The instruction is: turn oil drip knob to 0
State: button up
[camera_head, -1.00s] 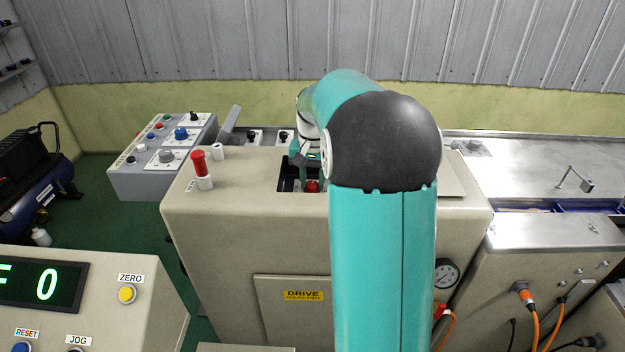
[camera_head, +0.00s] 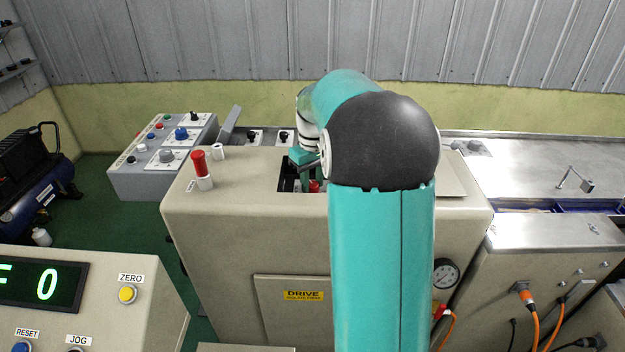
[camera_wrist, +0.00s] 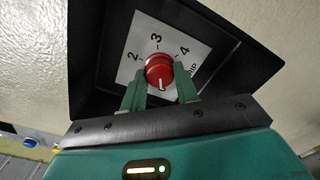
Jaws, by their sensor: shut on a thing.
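The red oil drip knob (camera_wrist: 158,66) sits on a white dial plate (camera_wrist: 135,58) inside a dark recess. The digits 2, 3 and 4 show around its far side. A white mark on the knob's near side points toward my gripper. The plate's near part, with any 0, is hidden. My gripper (camera_wrist: 161,80) has its two green fingers on either side of the knob and is shut on it. In the head view the knob (camera_head: 314,186) shows in the opening of the beige machine, below my gripper (camera_head: 302,160), whose fingertips are hard to make out there.
The dark recess walls (camera_wrist: 228,40) stand close around my fingers. A grey control box (camera_head: 160,155) is further left.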

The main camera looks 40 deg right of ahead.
aim_at(313, 183)
dwell(0.4)
jog(key=o, duration=1)
jog(key=shift+c, duration=0.2)
jog(key=shift+r, duration=0.1)
notch_tip(313, 183, up, 14)
jog(key=shift+s+d+f, duration=0.1)
jog(key=shift+d+f, duration=0.05)
jog(key=shift+f, duration=0.05)
